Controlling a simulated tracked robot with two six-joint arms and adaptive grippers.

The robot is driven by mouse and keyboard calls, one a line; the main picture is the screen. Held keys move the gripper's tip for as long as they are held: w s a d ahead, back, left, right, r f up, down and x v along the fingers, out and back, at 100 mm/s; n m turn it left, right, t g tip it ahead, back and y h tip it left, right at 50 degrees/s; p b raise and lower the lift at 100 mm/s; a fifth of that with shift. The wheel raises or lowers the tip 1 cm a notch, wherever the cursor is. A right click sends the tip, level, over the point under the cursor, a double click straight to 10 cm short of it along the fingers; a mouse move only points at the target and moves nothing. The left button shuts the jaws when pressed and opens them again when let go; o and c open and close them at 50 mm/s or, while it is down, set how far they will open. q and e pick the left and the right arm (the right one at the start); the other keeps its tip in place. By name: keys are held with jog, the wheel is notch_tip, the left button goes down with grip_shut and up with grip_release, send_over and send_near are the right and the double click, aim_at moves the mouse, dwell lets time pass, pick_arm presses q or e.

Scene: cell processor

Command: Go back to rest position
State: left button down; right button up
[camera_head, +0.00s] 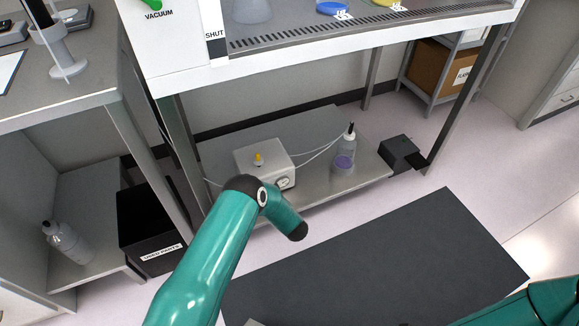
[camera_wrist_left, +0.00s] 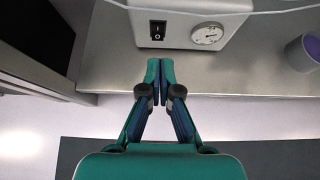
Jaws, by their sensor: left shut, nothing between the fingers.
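My left gripper (camera_wrist_left: 160,68) shows in the left wrist view with its two fingertips together and nothing between them. It is in front of the white pump box (camera_wrist_left: 195,22) and its lower shelf (camera_wrist_left: 240,80); I cannot tell the exact gap. In the head view my green left arm rises from the bottom and bends in front of the shelf; its gripper cannot be made out there. Part of my right arm shows at the lower right corner of the head view, with its gripper out of sight.
The pump box (camera_head: 250,160) and a bottle with purple liquid (camera_head: 344,158) stand on the shelf, joined by tubing. A black bin (camera_head: 150,212) and a white bottle (camera_head: 66,240) are left. A black box (camera_head: 400,152) is right. The dark floor mat (camera_head: 400,255) is clear.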

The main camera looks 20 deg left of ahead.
pick_arm(q)
notch_tip(320, 180, up, 7)
jog(key=m+t+h, duration=0.1)
jog(key=m, duration=0.1)
jog(key=s+d+n+g+h, duration=0.35)
jog(key=s+d+n, duration=0.35)
jog(key=s+n, duration=0.3)
jog(key=s+d+n+g+h, duration=0.2)
jog(key=s+d+n+h, duration=0.3)
jog(key=s+n, duration=0.6)
jog(key=s+d+n+g+h, duration=0.3)
jog(key=s+d+n, duration=0.5)
jog(key=s+n, duration=0.2)
notch_tip(320, 180, up, 25)
jog(key=p, duration=2.4)
jog(key=shift+a+f+m+p, duration=0.15)
jog(key=shift+f+m+p, duration=0.05)
jog(key=shift+m+p, duration=0.1)
